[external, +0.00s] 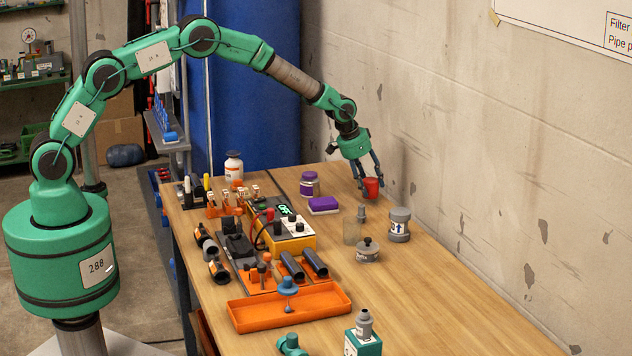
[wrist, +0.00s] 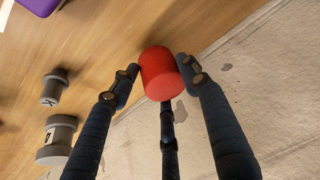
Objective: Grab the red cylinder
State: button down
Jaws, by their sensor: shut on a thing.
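The red cylinder (external: 371,187) is at the far right end of the table, close to the wall. My gripper (external: 370,182) is around it, with its dark fingers pointing down. In the wrist view the red cylinder (wrist: 161,73) sits between the fingertips of my gripper (wrist: 160,82), one finger on each side and a third finger below it in the picture. The gripper is shut on the cylinder. I cannot tell whether the cylinder rests on the table or is slightly lifted.
A purple box (external: 323,205) and a purple-lidded jar (external: 309,184) stand left of the cylinder. A grey container (external: 399,225) and a clear bottle (external: 354,227) stand nearer the camera. The concrete wall (external: 480,130) is close on the right. The right front tabletop is clear.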

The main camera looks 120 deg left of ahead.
aim_at(370, 180)
notch_tip(370, 180, up, 8)
jog(key=shift+f+p, duration=0.1)
jog(key=shift+p, duration=0.65)
jog(key=shift+w, duration=0.1)
